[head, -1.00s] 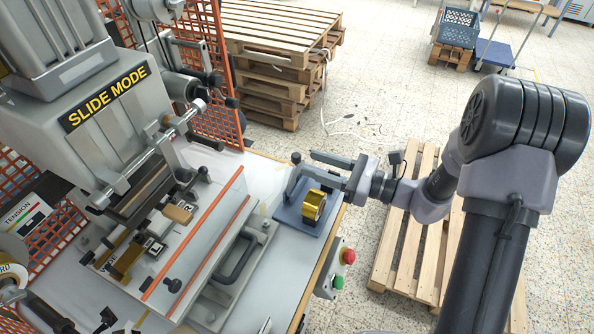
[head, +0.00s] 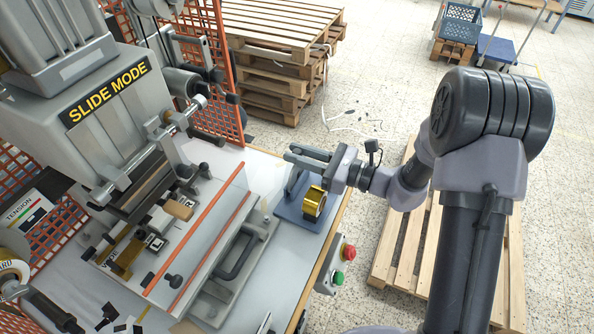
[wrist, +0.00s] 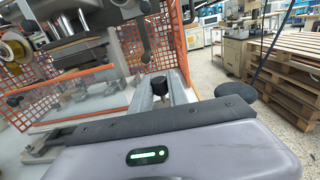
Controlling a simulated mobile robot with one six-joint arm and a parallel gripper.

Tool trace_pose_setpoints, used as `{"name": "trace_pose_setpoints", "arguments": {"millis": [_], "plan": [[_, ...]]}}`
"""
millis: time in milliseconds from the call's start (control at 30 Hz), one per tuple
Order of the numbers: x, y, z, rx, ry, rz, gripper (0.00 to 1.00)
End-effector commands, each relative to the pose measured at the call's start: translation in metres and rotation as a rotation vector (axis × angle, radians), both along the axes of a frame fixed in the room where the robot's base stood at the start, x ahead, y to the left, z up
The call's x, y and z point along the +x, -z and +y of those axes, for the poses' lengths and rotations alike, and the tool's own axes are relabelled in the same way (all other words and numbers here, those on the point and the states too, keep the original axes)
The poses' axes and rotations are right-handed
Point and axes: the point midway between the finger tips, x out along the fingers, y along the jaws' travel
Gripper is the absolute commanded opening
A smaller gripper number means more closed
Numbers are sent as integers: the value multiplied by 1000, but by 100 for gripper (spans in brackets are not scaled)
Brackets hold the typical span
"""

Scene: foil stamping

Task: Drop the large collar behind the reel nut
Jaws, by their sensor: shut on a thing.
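My gripper (head: 290,167) is at the machine table's far right corner, above a blue plate (head: 288,213) with a gold foil roll (head: 314,203). In the wrist view my gripper (wrist: 160,88) has its fingers closed around a small black cylindrical piece (wrist: 160,86); I cannot tell whether this is the large collar. A foil reel (head: 12,275) is at the left edge of the head view, and it also shows in the wrist view (wrist: 14,50). A shaft with a dark knob (head: 68,322) lies below it. I cannot tell for certain which part is the reel nut.
A control box (head: 338,268) is on the table's right edge. Stacked pallets (head: 265,70) stand behind; another pallet (head: 390,262) lies on the floor.

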Motion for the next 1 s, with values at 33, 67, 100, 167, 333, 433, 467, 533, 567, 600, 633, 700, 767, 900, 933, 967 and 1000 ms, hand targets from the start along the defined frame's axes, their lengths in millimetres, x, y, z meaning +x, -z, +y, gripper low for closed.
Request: {"name": "trace_pose_setpoints", "arguments": {"millis": [33,67,100,167,333,433,467,533,567,600,633,700,767,900,933,967,1000], "plan": [[0,0,0,0,0,0,0],[0,0,0,0,0,0,0],[0,-1,0,0,0,0,0],[0,-3,0,0,0,0,0],[0,-13,0,0,0,-1,0],[0,-19,0,0,0,-1,0],[0,-21,0,0,0,-1,0],[0,-25,0,0,0,-1,0],[0,-26,0,0,0,-1,0],[0,-29,0,0,0,-1,0],[0,-30,0,0,0,-1,0],[0,-34,0,0,0,0,0],[0,-38,0,0,0,0,0],[0,-45,0,0,0,0,0],[0,-47,0,0,0,0,0],[0,-49,0,0,0,-1,0],[0,-51,0,0,0,-1,0]]}}
